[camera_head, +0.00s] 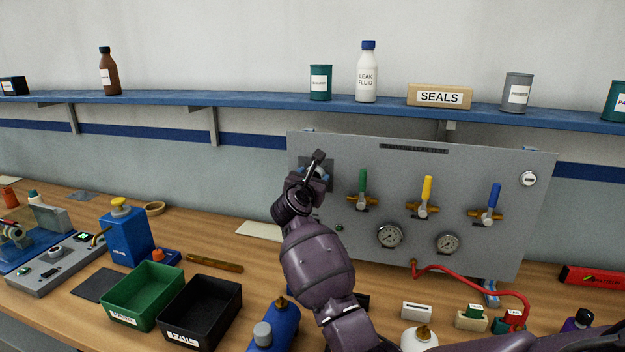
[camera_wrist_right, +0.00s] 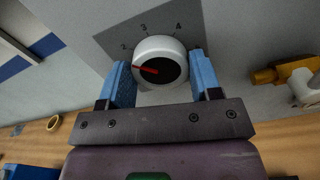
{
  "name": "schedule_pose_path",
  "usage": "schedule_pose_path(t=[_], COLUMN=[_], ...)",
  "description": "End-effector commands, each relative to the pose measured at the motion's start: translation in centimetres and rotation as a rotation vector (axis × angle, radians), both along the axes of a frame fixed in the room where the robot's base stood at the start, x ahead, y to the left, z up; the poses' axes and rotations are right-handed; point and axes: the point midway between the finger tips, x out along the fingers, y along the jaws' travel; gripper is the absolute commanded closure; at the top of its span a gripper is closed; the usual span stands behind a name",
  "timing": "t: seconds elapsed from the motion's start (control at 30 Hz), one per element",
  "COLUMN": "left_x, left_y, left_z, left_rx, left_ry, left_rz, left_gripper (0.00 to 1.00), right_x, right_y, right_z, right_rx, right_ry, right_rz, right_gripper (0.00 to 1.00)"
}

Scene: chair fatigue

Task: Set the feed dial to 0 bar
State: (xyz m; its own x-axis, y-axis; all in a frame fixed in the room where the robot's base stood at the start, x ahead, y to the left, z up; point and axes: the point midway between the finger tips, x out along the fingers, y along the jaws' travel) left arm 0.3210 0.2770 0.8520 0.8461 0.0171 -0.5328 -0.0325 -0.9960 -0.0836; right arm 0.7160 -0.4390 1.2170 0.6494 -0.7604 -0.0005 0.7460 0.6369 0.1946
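The feed dial (camera_wrist_right: 160,62) is a white round knob with a dark centre and a red pointer. In the right wrist view its pointer aims left and slightly up, below the 2 mark; the marks 2, 3 and 4 show on its dark grey plate (camera_wrist_right: 112,42). My right gripper (camera_wrist_right: 161,72) has its blue fingers on both sides of the knob, very close to it; whether they touch is unclear. In the head view my right gripper (camera_head: 318,172) covers most of the dial at the panel's upper left. My left gripper is not in view.
The grey panel (camera_head: 470,165) also carries green (camera_head: 363,183), yellow (camera_head: 427,190) and blue (camera_head: 493,197) valve handles, plus gauges (camera_head: 390,235). A red hose (camera_head: 470,270) hangs below. Green (camera_head: 140,300) and black (camera_head: 205,305) bins and bottles stand on the bench.

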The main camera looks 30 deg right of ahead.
Motion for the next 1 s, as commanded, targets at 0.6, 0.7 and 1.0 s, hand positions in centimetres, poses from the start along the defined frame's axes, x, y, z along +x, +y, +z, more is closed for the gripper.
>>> schedule_pose_path(t=[0.6,0.7,1.0], left_x=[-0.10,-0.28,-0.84], left_y=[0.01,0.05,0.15], left_z=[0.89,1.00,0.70], left_rx=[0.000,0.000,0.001], left_ry=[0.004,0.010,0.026], left_rz=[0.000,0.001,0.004], left_gripper=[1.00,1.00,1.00], right_x=[0.00,0.02,0.08], right_y=[0.00,0.07,0.13], right_z=[0.07,0.07,0.03], right_rx=[-0.080,-0.130,-0.311], right_ry=[0.097,0.155,0.364], right_rz=[-0.001,0.000,0.000], right_gripper=[0.65,0.65,0.65])
